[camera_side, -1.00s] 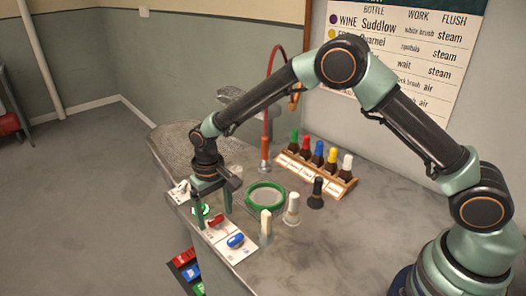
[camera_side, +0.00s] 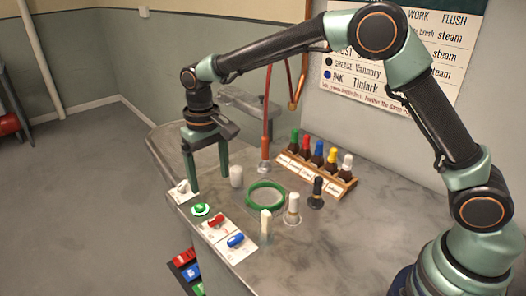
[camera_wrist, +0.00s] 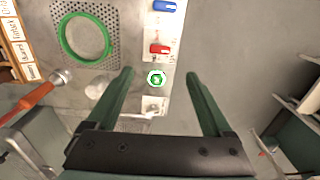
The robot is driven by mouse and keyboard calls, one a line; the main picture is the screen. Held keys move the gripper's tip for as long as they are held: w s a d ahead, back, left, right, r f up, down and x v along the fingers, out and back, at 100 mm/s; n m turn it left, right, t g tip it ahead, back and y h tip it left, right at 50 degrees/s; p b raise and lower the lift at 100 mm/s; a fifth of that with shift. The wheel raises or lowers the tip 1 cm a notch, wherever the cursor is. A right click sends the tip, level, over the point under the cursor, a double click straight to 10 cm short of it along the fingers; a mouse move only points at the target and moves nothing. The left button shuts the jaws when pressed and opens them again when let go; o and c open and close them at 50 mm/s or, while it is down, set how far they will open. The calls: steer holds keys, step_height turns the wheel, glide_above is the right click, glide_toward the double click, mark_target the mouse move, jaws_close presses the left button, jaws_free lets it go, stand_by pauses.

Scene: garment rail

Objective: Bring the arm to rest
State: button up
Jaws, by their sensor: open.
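My gripper (camera_side: 208,168) is open and empty, raised above the far left end of the grey counter (camera_side: 300,262). In the wrist view my gripper (camera_wrist: 160,82) points down with its two green fingers spread wide. A green button (camera_side: 201,209) shows below it, and the same green button (camera_wrist: 156,79) lies between the fingers in the wrist view. I cannot tell the exact height of the fingertips above the counter.
A red knob (camera_side: 216,220) and a blue knob (camera_side: 235,240) sit on white plates at the counter's edge. A green ring (camera_side: 265,197), a white cylinder (camera_side: 236,176), brush-like pieces (camera_side: 292,210) and a rack of several bottles (camera_side: 318,166) stand nearby.

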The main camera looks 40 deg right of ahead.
steer(key=s+d+r+t, duration=0.3)
steer(key=s+d+r, duration=0.4)
steer(key=d+r, duration=0.35)
steer(key=s+d+t, duration=0.2)
steer(key=s+d, duration=0.5)
steer(key=s, duration=0.4)
steer(key=shift+s+r+t, duration=0.15)
steer(key=shift+s+t, duration=0.1)
steer(key=shift+t, duration=0.05)
